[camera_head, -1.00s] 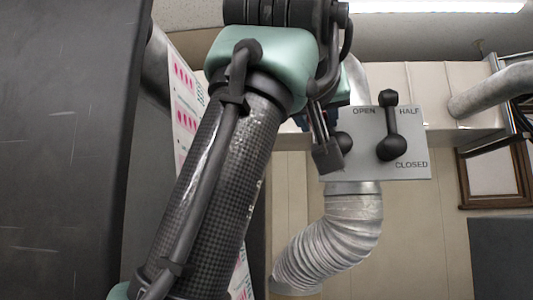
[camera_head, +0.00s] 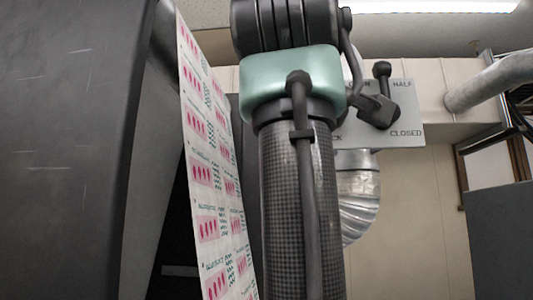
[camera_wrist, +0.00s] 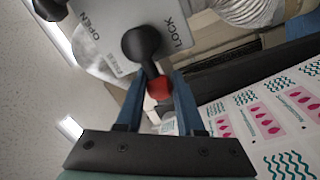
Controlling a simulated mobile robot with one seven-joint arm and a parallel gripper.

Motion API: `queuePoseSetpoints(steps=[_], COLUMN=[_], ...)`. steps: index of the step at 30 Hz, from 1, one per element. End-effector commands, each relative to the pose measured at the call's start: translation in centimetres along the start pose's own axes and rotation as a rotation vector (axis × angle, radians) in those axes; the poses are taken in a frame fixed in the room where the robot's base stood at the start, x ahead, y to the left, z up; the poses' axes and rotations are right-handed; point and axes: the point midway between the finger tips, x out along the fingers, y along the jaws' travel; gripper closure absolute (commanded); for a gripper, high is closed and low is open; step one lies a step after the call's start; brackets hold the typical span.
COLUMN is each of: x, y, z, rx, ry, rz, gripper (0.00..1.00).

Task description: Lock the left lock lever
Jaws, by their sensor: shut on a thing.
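The left lock lever (camera_wrist: 142,42) has a black round hub and a red end. In the wrist view it sits on a pale plate (camera_wrist: 115,20) between the words OPEN and LOCK, and points toward my gripper. My gripper (camera_wrist: 160,86) is shut on its red end, with a blue finger on each side. In the head view my arm hides the left lever and my gripper's fingertips. The plate (camera_head: 412,118) shows there with part of its lettering.
A second black lever (camera_head: 382,72) stands upright on the plate's right side, by HALF and CLOSED. A printed web (camera_head: 205,175) runs down left of my arm, beside a large dark panel (camera_head: 60,150). A ribbed duct (camera_head: 360,195) hangs below the plate.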

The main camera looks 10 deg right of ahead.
Motion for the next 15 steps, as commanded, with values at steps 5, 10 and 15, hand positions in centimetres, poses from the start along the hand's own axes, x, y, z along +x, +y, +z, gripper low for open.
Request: queuePoseSetpoints(steps=[5,10,15], x=[0.05,0.01,0.0], y=[-0.85,-1.03,-1.09], z=[0.73,0.85,0.9], rx=[-0.1,-0.163,-0.194], ry=[0.009,0.022,0.029], rz=[-0.01,-0.01,-0.01], gripper=[1.0,1.0,1.0])
